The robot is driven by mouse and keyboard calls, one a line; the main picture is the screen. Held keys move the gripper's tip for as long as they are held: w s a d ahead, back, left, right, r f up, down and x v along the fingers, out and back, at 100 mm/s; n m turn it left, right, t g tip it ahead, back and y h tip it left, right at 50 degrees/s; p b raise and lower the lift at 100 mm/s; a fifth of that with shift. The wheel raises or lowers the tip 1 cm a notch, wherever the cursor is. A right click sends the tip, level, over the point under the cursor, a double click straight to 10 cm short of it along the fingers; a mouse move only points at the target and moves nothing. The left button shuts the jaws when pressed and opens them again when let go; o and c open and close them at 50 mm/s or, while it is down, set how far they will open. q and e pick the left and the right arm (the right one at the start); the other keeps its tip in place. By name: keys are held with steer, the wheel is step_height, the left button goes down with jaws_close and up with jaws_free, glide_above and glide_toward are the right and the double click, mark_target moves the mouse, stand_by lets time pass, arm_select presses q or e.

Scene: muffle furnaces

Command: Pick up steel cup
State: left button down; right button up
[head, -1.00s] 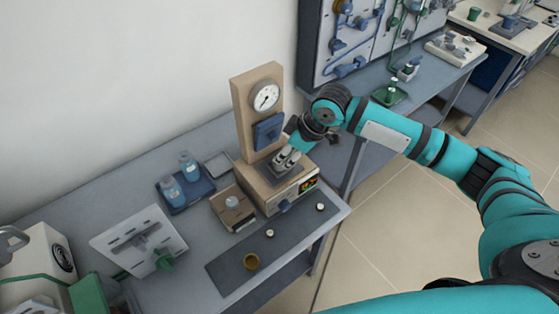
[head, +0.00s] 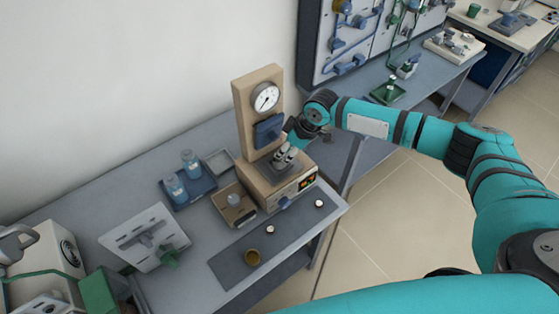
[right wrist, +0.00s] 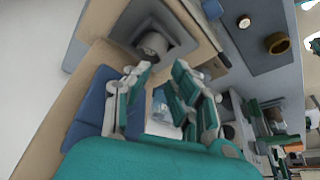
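A grey steel cup (right wrist: 154,45) stands on a dark square plate (right wrist: 170,28) of the wooden gauge stand in the right wrist view. My right gripper (right wrist: 155,75) is open, with its fingers spread, close to the cup and pointing toward it. The cup does not appear to be between the fingertips. In the head view my right gripper (head: 288,152) is just above the plate (head: 281,170), below the round gauge (head: 266,97), and mostly hides the cup. My left gripper is out of view.
The stand's upright with its blue block (head: 268,130) rises close behind the gripper. The floor at right is clear.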

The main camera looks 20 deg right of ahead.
mark_target(279, 163)
steer(key=p+x, duration=0.1)
steer(key=x, duration=0.5)
steer(key=shift+s+f, duration=0.1)
jaws_close()
